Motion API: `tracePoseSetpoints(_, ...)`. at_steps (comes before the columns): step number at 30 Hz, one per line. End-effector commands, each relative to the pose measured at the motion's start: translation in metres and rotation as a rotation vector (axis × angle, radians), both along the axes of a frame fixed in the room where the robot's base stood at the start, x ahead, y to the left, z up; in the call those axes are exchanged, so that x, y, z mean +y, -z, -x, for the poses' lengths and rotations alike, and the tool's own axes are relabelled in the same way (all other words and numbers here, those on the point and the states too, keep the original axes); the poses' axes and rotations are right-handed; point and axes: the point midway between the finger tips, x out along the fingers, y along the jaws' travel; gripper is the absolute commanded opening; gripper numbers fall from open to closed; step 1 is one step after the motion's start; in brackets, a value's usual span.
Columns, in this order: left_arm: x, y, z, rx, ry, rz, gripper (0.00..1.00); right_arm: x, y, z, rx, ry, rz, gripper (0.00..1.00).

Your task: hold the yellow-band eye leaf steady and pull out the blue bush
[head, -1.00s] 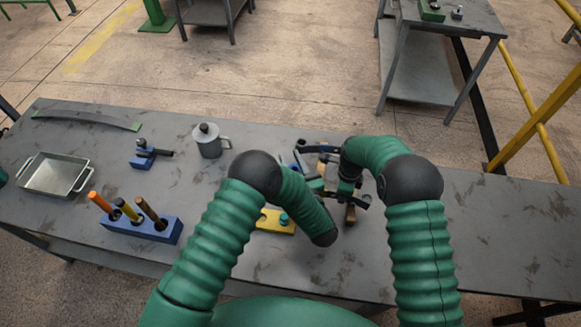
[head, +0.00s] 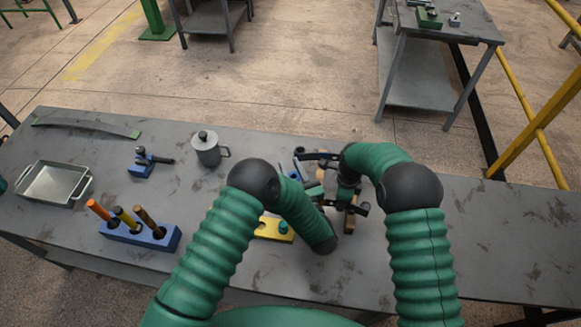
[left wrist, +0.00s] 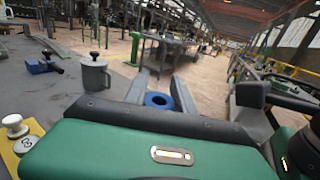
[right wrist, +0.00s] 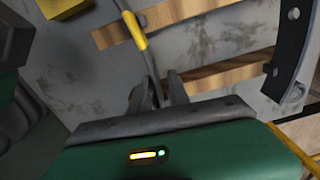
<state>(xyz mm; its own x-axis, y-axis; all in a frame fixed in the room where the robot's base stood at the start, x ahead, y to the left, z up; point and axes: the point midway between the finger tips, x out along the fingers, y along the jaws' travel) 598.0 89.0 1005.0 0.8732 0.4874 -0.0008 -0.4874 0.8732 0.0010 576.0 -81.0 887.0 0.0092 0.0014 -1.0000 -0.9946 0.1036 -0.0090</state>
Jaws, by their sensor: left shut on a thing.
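The blue bush (left wrist: 158,100) is a short blue ring with a dark hole. My left gripper (left wrist: 160,88) is shut on it, one finger on each side. No leaf shows around the bush in the left wrist view. The yellow-band leaf (right wrist: 127,12) is a thin grey strip with a yellow band (right wrist: 136,32) in the right wrist view. It runs down to the fingers of my right gripper (right wrist: 163,90). Whether these fingers press on it is unclear. The leaf's eye cannot be made out. In the head view both grippers are close together, partly hidden by my arms.
Wooden bars (right wrist: 225,73) lie under the leaf. A yellow block (head: 272,230) with knobs is near my left arm. A grey mug (head: 208,150), a blue clamp (head: 142,165), a blue tool holder (head: 140,235) and a metal tray (head: 55,183) stand to the left. The table's right side is clear.

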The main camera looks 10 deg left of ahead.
Motion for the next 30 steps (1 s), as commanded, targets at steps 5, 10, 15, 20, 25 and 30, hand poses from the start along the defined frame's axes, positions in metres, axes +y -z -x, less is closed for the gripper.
tracePoseSetpoints(5,0.000,0.000,0.000,-0.001,0.000,0.000,0.00,0.000,0.001,0.002,0.005,0.000,0.000,0.32)
tracePoseSetpoints(10,0.000,0.000,0.000,-0.001,0.000,0.000,0.00,0.000,0.001,0.003,0.007,0.000,0.001,0.32)
tracePoseSetpoints(15,0.000,0.000,0.000,-0.001,0.000,0.000,0.00,0.000,-0.019,0.002,0.004,-0.001,0.002,0.32)
tracePoseSetpoints(20,0.000,0.000,0.000,-0.001,0.000,0.000,0.00,0.000,-0.060,0.001,0.003,0.000,0.000,0.32)
tracePoseSetpoints(25,0.000,0.000,0.000,-0.001,0.000,0.000,0.00,0.000,-0.098,0.001,0.005,0.000,0.000,0.32)
tracePoseSetpoints(30,0.000,0.000,0.000,0.000,0.000,0.000,0.00,0.000,-0.115,0.001,0.008,0.000,0.000,0.32)
